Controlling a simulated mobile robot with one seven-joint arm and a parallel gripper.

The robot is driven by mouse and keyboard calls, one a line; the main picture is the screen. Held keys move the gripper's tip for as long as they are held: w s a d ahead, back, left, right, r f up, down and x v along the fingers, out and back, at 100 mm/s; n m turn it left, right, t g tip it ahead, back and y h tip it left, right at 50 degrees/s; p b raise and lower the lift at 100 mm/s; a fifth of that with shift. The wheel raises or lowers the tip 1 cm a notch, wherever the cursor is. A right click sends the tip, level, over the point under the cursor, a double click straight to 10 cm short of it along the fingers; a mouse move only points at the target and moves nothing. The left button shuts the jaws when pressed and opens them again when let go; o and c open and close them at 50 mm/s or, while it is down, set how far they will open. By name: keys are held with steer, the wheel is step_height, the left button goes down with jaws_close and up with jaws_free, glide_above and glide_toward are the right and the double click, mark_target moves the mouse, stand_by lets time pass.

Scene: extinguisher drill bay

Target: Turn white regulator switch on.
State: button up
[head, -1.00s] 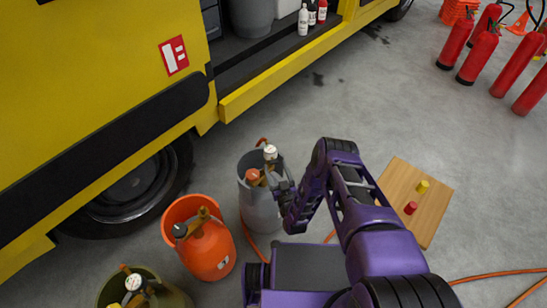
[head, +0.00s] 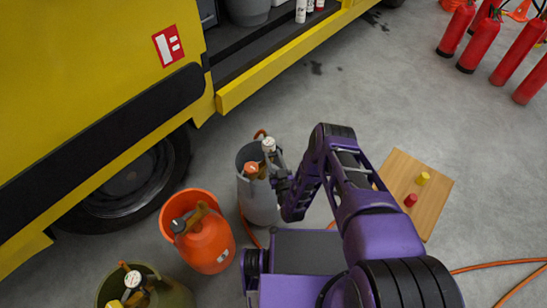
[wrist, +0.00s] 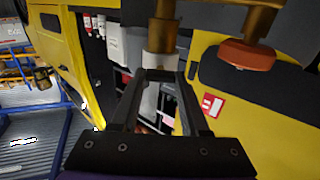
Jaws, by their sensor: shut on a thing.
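A grey gas cylinder (head: 257,207) stands upright by the yellow truck. On its top are a white round regulator part (head: 268,145) and an orange-red knob (head: 251,168). My gripper (head: 279,166) is at the cylinder's top, on its right side; my wrist partly hides the fingers. In the wrist view my gripper (wrist: 160,74) is shut on the pale end of the regulator (wrist: 160,62), below a brass stem (wrist: 163,32). The orange-red knob (wrist: 245,55) hangs to the right, clear of the fingers. The switch's setting cannot be made out.
An orange cylinder (head: 207,245) and an olive cylinder (head: 172,296) stand close on the left. The truck (head: 85,75) is behind. A wooden board (head: 432,205) with a red and a yellow knob lies right. Red extinguishers (head: 483,50) stand far right; open floor lies between.

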jaws_close()
steer(key=shift+n, duration=0.3)
steer(key=n, duration=0.3)
steer(key=shift+a+n, duration=0.1)
steer(key=shift+n, duration=0.3)
steer(key=n, duration=0.4)
steer(key=shift+n, duration=0.3)
steer(key=n, duration=0.5)
steer(key=shift+f, duration=0.1)
steer(key=shift+n, duration=1.9)
